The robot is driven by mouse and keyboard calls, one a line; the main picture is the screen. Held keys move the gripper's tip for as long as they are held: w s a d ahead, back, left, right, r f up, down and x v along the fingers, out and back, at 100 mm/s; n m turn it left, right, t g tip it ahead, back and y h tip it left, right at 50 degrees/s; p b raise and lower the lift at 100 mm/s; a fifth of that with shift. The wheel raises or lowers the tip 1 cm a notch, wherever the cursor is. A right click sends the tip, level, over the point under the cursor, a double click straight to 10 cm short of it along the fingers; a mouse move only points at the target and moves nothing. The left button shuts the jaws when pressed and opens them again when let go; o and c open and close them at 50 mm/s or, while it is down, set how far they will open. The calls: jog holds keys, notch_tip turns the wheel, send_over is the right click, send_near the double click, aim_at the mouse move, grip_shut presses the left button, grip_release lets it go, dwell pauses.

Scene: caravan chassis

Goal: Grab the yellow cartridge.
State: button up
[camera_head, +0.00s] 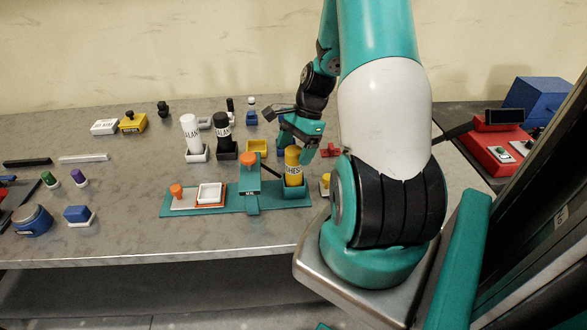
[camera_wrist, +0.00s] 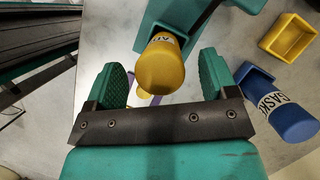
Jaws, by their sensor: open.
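The yellow cartridge (camera_head: 293,165) stands upright in a teal socket (camera_head: 291,192) at the right end of the teal fixture on the bench. It also shows in the wrist view (camera_wrist: 162,65), top toward the camera, with part of a white label visible. My gripper (camera_wrist: 162,80) is open, with its two green ridged fingers on either side of the cartridge and gaps on both sides. In the head view my gripper (camera_head: 305,145) hangs just above and behind the cartridge's top. Whether the fingertips reach its height is hard to tell.
A blue cartridge (camera_wrist: 285,112) in a blue holder and an empty yellow tray (camera_wrist: 288,37) lie to the right in the wrist view. In the head view, a black cartridge (camera_head: 223,132) and a white cartridge (camera_head: 190,132) stand left. An orange-topped teal post (camera_head: 249,163) stands close by.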

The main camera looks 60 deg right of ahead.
aim_at(294, 170)
jog(key=shift+x, duration=1.3)
grip_shut()
jog(key=shift+r, duration=0.1)
